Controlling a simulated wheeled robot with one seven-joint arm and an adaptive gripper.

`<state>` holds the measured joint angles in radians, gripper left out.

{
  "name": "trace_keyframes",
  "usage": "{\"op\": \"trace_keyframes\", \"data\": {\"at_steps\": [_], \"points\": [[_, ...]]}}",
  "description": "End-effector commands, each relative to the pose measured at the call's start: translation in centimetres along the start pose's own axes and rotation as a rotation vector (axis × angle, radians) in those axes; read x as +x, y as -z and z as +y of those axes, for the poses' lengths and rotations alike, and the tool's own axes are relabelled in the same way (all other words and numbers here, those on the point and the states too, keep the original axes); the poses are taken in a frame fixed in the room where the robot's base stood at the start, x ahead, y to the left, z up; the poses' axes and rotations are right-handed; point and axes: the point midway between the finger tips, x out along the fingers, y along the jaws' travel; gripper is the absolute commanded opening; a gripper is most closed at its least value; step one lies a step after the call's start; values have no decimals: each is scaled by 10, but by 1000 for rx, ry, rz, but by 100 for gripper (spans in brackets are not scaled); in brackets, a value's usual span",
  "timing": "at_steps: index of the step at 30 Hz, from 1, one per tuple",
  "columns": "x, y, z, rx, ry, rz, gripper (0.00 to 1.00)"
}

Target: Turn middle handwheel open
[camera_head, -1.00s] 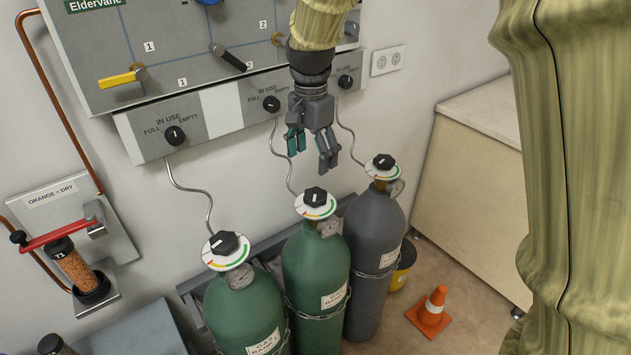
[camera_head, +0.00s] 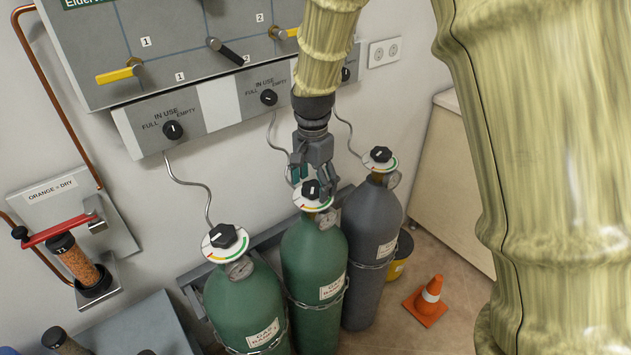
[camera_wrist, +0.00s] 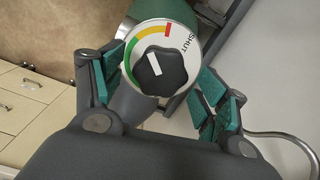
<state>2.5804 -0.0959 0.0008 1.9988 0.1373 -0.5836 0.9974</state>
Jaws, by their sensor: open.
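The middle handwheel (camera_head: 311,189) is a black knob on a white dial with a coloured arc, on top of the middle green cylinder (camera_head: 316,265). In the wrist view the handwheel (camera_wrist: 161,73) has a white pointer mark, and its dial shows green, yellow, red and the word SHUT. My gripper (camera_head: 313,180) is open, pointing down just above and around this handwheel. In the wrist view its teal-padded fingers stand on either side of the dial, apart from the black knob as far as I can see. Contact cannot be told from the head view.
A green cylinder with its handwheel (camera_head: 223,236) stands to the left, and a grey cylinder with its handwheel (camera_head: 381,155) stands close on the right. The wall panel (camera_head: 170,50) with selector knobs is behind. An orange cone (camera_head: 427,301) stands on the floor at right.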

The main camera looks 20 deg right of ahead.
Motion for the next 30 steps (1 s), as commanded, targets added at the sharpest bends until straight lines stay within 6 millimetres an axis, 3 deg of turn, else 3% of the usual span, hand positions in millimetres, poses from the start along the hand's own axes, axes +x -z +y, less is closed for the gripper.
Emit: {"op": "trace_keyframes", "data": {"at_steps": [5,12,22,30], "points": [[0,0,0,0,0,0,70],[0,0,0,0,-1,0,28],[-1,0,1,-32,-2,-1,28],[-3,0,1,-184,-3,-2,28]]}}
